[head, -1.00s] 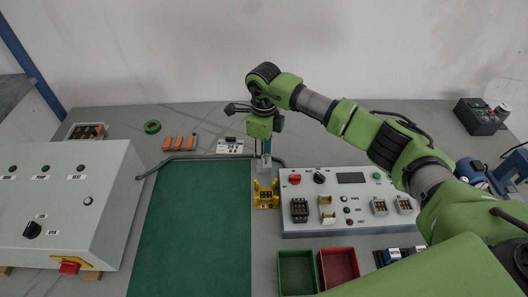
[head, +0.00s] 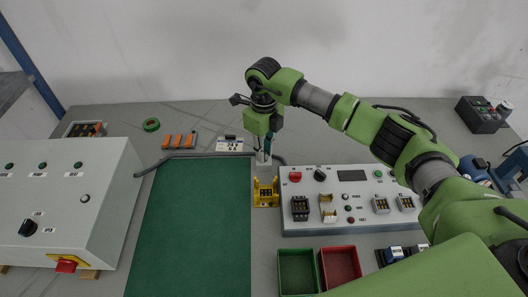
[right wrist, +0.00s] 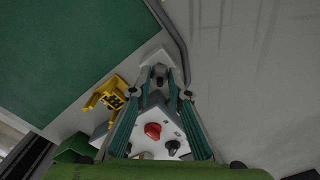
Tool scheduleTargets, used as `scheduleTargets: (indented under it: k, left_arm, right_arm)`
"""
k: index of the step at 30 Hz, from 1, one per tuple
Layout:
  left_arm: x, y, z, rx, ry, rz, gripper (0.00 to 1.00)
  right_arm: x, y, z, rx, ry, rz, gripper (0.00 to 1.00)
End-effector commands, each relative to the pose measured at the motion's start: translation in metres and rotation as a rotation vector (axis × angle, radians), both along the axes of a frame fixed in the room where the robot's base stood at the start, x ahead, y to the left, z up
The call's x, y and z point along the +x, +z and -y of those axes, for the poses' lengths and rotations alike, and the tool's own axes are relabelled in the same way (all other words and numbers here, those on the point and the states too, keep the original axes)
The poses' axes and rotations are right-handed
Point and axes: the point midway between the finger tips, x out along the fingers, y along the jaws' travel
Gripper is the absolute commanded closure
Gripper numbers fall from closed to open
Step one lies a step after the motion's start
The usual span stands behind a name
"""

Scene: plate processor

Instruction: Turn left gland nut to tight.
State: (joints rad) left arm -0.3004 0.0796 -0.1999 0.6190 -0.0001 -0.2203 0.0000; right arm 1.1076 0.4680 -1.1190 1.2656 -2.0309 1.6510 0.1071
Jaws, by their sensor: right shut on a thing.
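My right gripper (head: 264,158) points down behind the control panel, at a small pale block beside the end of the grey conduit. In the right wrist view its two fingers (right wrist: 159,86) close around a small dark grey part (right wrist: 159,72), which looks like the gland nut, on the pale block (right wrist: 153,56). The fingers largely hide the nut in the head view. How tight it is cannot be seen. My left gripper is out of view.
The grey conduit (head: 206,155) runs behind the green mat (head: 190,225) toward the left cabinet (head: 70,195). A yellow bracket (head: 265,193) stands close in front of my right gripper. The control panel (head: 350,215) is to its right, with green (head: 297,291) and red bins in front.

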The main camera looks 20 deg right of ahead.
Motion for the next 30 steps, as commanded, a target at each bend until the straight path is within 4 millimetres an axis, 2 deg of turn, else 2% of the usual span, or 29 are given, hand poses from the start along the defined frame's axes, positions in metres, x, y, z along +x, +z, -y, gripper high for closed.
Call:
scheduleTargets:
  k: [12, 30]
  left_arm:
    - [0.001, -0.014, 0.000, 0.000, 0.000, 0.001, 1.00]
    - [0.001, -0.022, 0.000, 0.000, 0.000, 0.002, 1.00]
  right_arm:
    - [0.000, 0.000, 0.000, 0.000, -0.396, 0.002, 1.00]
    - [0.001, 0.001, -0.001, 0.001, -0.949, 0.002, 1.00]
